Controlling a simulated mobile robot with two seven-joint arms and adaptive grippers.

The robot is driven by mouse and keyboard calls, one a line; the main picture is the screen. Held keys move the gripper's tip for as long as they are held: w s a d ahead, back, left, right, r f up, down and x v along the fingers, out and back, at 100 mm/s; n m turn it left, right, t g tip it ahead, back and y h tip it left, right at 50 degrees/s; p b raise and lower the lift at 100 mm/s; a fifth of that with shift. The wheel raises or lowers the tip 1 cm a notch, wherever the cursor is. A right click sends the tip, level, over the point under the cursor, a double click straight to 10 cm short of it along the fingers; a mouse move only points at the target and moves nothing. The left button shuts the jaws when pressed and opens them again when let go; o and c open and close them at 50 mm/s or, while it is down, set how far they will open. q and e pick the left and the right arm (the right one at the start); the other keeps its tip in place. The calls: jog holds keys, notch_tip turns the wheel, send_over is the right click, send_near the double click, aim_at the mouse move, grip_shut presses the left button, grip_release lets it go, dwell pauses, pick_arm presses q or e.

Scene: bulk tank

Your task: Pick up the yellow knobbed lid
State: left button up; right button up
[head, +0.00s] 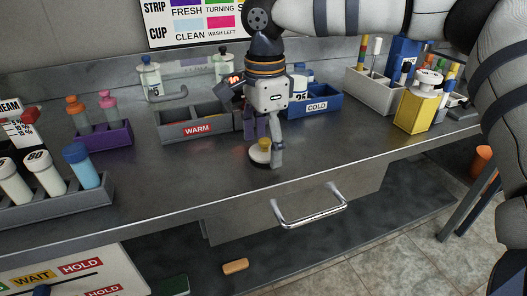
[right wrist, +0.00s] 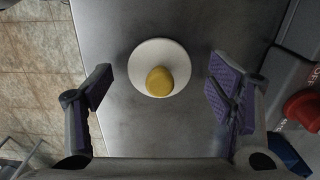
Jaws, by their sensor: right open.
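The lid is a pale round disc with a yellow knob (head: 264,145). It lies on the steel counter (head: 180,180) near its front edge, below my right gripper. In the right wrist view the lid (right wrist: 145,52) shows whole, with the yellow knob near its lower middle. My right gripper (head: 266,150) points down over the lid. In the right wrist view its two fingers (right wrist: 160,85) stand wide apart on either side of the lid, with nothing between them held. One finger partly hides the lid in the head view. My left gripper is not in view.
Behind the gripper stand a grey WARM bin (head: 175,132) and a blue COLD bin (head: 330,107). A yellow container (head: 415,112) stands to the right. A purple holder (head: 105,138) and a grey rack (head: 60,208) with bottles stand left. A drawer handle (head: 310,211) juts out below the counter edge.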

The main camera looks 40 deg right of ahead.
jog(key=shift+r, duration=0.1)
jog(key=shift+c, duration=0.2)
jog(key=c, duration=1)
